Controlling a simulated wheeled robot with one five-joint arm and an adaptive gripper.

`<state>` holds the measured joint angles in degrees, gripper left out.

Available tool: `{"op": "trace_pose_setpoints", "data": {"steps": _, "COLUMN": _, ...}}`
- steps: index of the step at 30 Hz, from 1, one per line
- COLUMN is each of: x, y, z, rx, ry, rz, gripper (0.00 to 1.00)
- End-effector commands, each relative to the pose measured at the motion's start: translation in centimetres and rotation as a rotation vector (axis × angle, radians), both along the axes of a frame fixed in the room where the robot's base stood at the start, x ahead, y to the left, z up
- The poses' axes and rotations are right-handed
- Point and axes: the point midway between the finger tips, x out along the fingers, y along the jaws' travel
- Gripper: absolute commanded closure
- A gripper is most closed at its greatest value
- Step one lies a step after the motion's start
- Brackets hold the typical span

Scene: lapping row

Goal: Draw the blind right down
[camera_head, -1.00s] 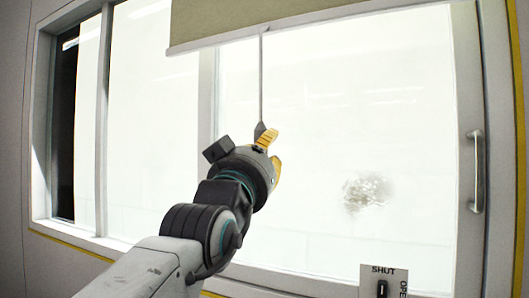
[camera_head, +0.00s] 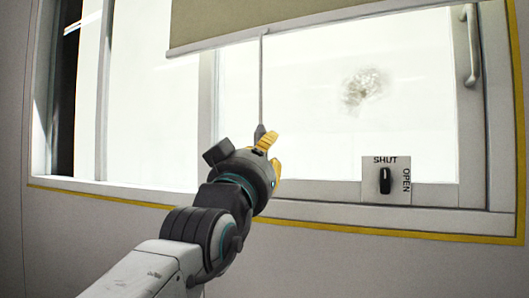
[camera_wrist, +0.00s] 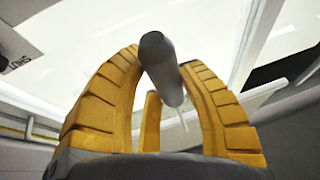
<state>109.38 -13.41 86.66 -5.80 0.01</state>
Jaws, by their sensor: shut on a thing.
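The olive-beige blind (camera_head: 300,22) hangs across the top of the window in the head view. Its bottom bar (camera_head: 320,25) is slightly tilted in the picture, with bright glass showing below it. A thin cord (camera_head: 262,85) runs from the bar down to a dark grey pull (camera_head: 259,132). My gripper (camera_head: 268,148) is at that pull, well below the bar. In the wrist view the pull (camera_wrist: 160,62) stands between the yellow fingers of my gripper (camera_wrist: 160,75), which are shut on it. The blind's top is out of view.
A switch plate marked SHUT and OPEN (camera_head: 405,188) sits on the lower frame, right of my gripper. A metal handle (camera_head: 472,60) is on the right side of the frame. A yellow edge (camera_head: 400,232) runs below the sill.

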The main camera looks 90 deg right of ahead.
Motion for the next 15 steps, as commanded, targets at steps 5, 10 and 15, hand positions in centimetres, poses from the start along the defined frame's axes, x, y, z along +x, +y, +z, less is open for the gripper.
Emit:
{"op": "trace_pose_setpoints", "data": {"steps": 5, "x": 0.0, "y": -0.1, "z": -5.3, "rx": 0.007, "ry": 0.001, "rz": -0.001, "gripper": 1.0}}
{"op": "trace_pose_setpoints", "data": {"steps": 10, "x": 0.0, "y": -0.1, "z": -9.2, "rx": 0.008, "ry": 0.0, "rz": -0.001, "gripper": 1.0}}
{"op": "trace_pose_setpoints", "data": {"steps": 15, "x": 0.0, "y": -0.1, "z": -13.3, "rx": 0.008, "ry": 0.0, "rz": -0.001, "gripper": 1.0}}
